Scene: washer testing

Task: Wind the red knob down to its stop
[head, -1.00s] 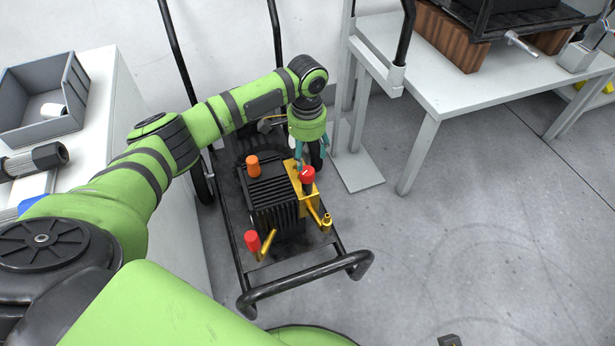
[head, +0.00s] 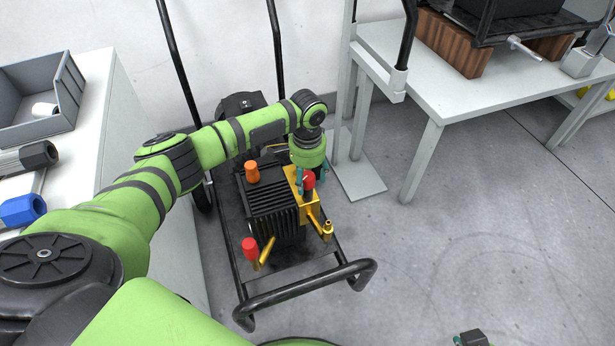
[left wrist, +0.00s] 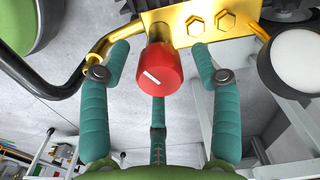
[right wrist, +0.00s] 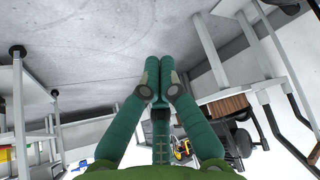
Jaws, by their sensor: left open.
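The red knob (head: 308,179) sits on the gold block (head: 296,186) of the pump unit on the cart. In the left wrist view the knob (left wrist: 164,73) shows a short slanted white line on its face. My left gripper (head: 307,172) is at the knob in the head view. In the left wrist view its teal fingers (left wrist: 160,68) are open, one on each side of the knob, with a visible gap on the right side. Contact on the left side is hard to judge. My right gripper (right wrist: 157,70) is shut and empty, away from the knob.
A second red knob (head: 250,248) and an orange cap (head: 252,172) stand close by on the unit. The black cart handle (head: 310,290) runs in front. A grey table (head: 480,95) stands right, a white bench (head: 120,110) left. The floor at right is clear.

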